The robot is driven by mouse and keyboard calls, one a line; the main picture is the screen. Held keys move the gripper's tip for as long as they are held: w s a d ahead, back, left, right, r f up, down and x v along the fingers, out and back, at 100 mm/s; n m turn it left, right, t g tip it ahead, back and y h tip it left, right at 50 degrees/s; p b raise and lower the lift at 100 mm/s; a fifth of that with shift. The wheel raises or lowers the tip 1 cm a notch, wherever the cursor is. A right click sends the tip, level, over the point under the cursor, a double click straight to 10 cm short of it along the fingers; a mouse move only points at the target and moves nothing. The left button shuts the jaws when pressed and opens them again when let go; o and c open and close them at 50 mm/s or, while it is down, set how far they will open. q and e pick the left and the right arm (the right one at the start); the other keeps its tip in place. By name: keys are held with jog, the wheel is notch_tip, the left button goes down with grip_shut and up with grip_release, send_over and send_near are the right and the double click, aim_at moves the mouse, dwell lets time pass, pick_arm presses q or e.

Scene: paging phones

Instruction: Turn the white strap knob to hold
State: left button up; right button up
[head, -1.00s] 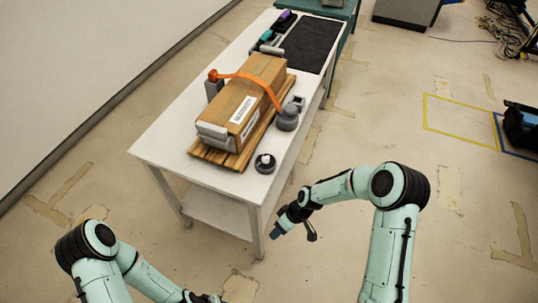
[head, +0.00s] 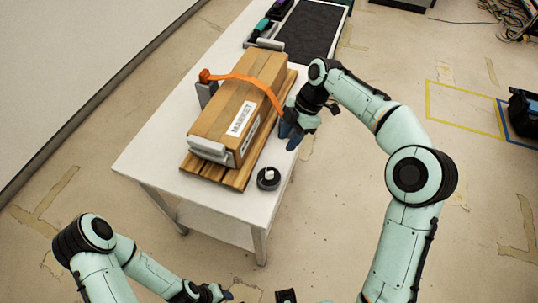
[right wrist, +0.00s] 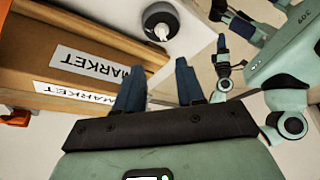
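The white strap knob (head: 268,174) sits on a round dark base at the table's front right corner. It also shows at the top of the right wrist view (right wrist: 161,30). My right gripper (head: 288,138) is beyond the knob, beside the box's right side and apart from the knob. Its blue fingers (right wrist: 158,82) stand apart with nothing between them. The orange strap (head: 246,77) runs over the cardboard box (head: 215,125); its right end goes behind my right gripper. My left gripper (head: 222,293) is low at the bottom edge, its fingers too small to judge.
The box, labelled MARKET, lies on a wooden pallet (head: 228,181) on the white table (head: 150,150). The grey round fitting at the strap's right end is hidden by my right gripper. A black mat (head: 310,32) lies at the table's far end.

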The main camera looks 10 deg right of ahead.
aim_at(270, 172)
jog(key=x, duration=0.4)
jog(key=b+x, duration=0.1)
jog(key=x, duration=0.6)
jog(key=shift+s+a+f, duration=0.15)
jog(key=shift+s+f, duration=0.2)
jog(key=shift+s, duration=0.05)
pick_arm(q)
jog(key=shift+s+f, duration=0.7)
jog(key=shift+f, duration=0.2)
pick_arm(e)
jog(key=shift+a+f, duration=0.25)
jog(key=shift+f, duration=0.4)
grip_shut()
